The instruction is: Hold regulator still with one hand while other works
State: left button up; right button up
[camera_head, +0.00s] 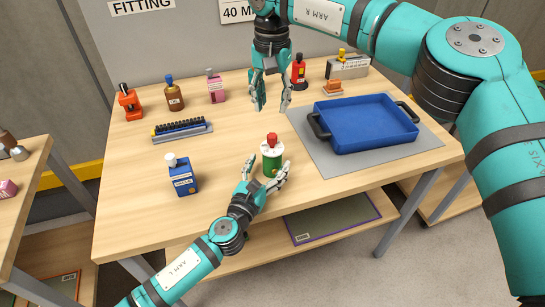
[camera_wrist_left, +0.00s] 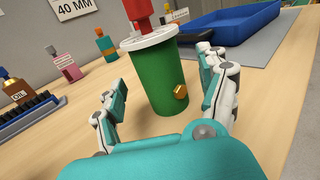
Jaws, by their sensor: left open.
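The regulator appears to be the green cylinder (camera_head: 272,160) with a white round top and a red knob. It stands upright on the wooden table, near the front middle. The left wrist view shows its green body (camera_wrist_left: 158,78) and a brass fitting low on its right side. My left gripper (camera_head: 266,176) is open at its near side. In the left wrist view, the fingers stand on either side of the cylinder, with a gap visible at the left. My right gripper (camera_head: 272,102) is open and empty, pointing down above the table behind the cylinder.
A blue tray (camera_head: 366,141) with dark handles sits on a grey mat (camera_head: 318,153) at the right. Several bottles line the back. The table between blue bottle and cylinder is clear.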

pick_arm(q)
jog(key=shift+x, duration=1.8)
jog(key=c, duration=1.5)
grip_shut()
